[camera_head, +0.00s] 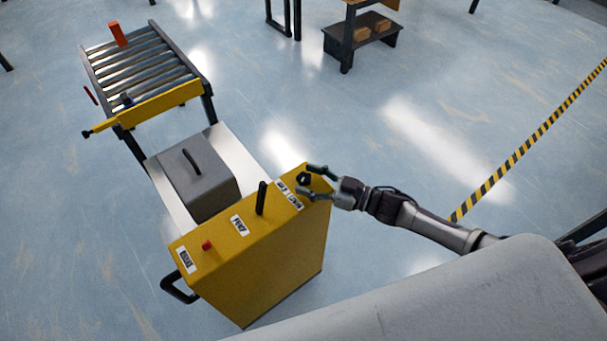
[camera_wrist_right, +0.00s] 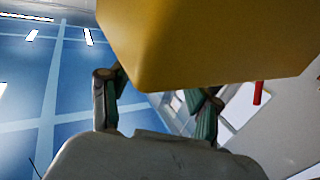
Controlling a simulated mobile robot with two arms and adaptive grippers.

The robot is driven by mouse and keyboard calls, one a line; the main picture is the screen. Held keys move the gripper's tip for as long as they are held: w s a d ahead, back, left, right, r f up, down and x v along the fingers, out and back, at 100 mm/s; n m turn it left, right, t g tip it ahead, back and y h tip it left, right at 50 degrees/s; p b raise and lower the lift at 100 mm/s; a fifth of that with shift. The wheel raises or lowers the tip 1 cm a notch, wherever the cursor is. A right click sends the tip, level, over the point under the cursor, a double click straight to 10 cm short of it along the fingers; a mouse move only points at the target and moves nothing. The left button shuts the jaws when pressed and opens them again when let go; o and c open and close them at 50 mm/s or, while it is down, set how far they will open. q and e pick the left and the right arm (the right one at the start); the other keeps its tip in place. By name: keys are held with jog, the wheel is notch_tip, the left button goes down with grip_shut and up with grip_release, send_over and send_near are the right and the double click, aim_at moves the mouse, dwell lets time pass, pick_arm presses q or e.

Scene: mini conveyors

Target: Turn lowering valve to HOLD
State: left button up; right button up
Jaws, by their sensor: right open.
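The yellow console (camera_head: 265,250) stands in the middle of the head view, with white labels on its sloping top. A small black knob (camera_head: 303,179), likely the lowering valve, sits at its far right end by the labels. My right gripper (camera_head: 307,180) is open, with its fingers spread on either side of the knob; I cannot tell whether they touch it. In the right wrist view, the gripper's fingers show below the yellow body (camera_wrist_right: 210,45); the knob is hidden there. The labels are too small to read surely. My left gripper is not in view.
The console also carries a black lever (camera_head: 261,198), a red button (camera_head: 207,245) and a side handle (camera_head: 178,290). A grey box (camera_head: 198,180) sits behind it. A roller conveyor (camera_head: 145,70) stands at upper left. Floor right of the console is clear up to striped tape (camera_head: 530,140).

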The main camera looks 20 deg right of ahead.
jog(key=shift+x, duration=0.8)
jog(key=shift+c, duration=0.3)
jog(key=c, duration=1.1)
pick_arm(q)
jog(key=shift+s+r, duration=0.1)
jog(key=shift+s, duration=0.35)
